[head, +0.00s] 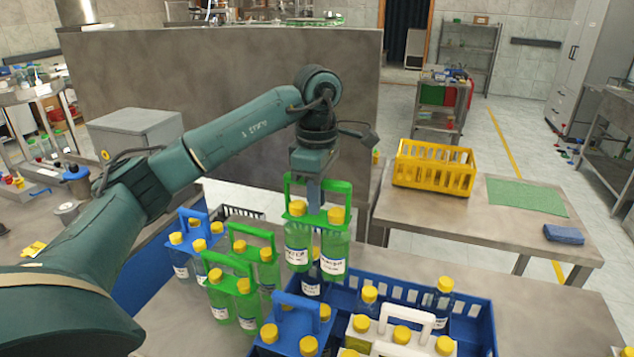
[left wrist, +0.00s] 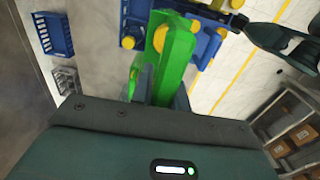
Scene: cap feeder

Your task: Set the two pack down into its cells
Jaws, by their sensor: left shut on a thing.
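The green two pack (head: 317,240) holds two green-tinted bottles with yellow caps and white labels. My left gripper (head: 314,183) is shut on its green handle and holds it upright over the back left part of the blue crate (head: 478,312). In the left wrist view the green carrier (left wrist: 178,55) shows between the fingers. A dark bottle in the crate is partly hidden behind and below the held pack. The cells under the pack are mostly hidden.
The crate also holds a blue carrier (head: 298,304), a white carrier (head: 405,314) and loose bottles (head: 440,298). Left of it stand two green packs (head: 230,290) and a blue carrier (head: 193,222). A yellow crate (head: 434,168) stands on the table behind.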

